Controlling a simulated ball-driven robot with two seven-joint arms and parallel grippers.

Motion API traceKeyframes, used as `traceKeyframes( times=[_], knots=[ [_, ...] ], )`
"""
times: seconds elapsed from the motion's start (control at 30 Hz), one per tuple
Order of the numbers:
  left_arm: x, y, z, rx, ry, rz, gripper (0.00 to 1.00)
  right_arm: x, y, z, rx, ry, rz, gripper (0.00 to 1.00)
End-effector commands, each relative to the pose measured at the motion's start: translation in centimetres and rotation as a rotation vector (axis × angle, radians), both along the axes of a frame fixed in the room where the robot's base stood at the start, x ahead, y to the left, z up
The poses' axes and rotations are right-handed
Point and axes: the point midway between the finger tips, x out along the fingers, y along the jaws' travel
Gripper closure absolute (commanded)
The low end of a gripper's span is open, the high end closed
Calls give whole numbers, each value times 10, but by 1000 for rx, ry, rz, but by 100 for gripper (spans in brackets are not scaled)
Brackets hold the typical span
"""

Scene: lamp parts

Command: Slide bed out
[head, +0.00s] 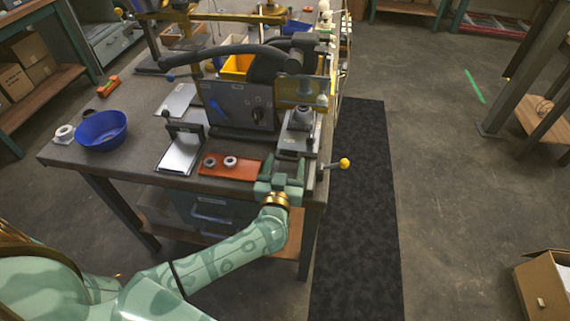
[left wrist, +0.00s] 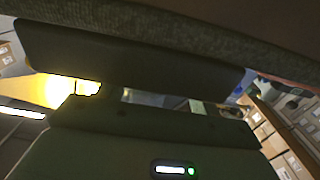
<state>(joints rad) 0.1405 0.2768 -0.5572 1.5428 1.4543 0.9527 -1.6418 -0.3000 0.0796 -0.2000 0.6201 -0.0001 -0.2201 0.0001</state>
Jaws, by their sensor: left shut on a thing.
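The bed (head: 297,146) is a grey plate carrying a metal fixture, under the yellow-fronted head of the machine at the right end of the workbench. My left gripper (head: 283,170) is at the bed's near end, at the bench's front edge. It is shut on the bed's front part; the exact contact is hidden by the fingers. In the left wrist view a dark bar (left wrist: 130,52) crosses close to the lens, and I cannot tell what it is. My right gripper is in neither view.
A yellow-knobbed lever (head: 344,163) sticks out right of the bench. An orange tray (head: 232,172) with two grey rings lies left of my gripper. A blue bowl (head: 101,129) stands at the bench's left end. A dark mat (head: 355,230) covers clear floor at right.

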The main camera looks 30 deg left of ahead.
Motion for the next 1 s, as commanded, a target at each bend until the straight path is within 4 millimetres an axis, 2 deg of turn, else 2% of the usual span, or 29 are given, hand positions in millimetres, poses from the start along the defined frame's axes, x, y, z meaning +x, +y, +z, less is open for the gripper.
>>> traceKeyframes(
  times=[0.17, 0.27, 0.6, 0.8, 1.0],
  knots=[
    [-18, -4, 3, -1, 4, 3, 78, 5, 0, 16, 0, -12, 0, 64],
    [-36, -9, 5, -2, 6, 3, 78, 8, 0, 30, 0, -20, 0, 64],
    [-107, -29, 3, -2, 6, 3, 78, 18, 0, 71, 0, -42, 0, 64],
    [-138, -38, 2, -2, 5, 4, 78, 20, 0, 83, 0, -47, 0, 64],
    [-153, -42, 0, -1, 4, 4, 78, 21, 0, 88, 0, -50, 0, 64]
  ],
)
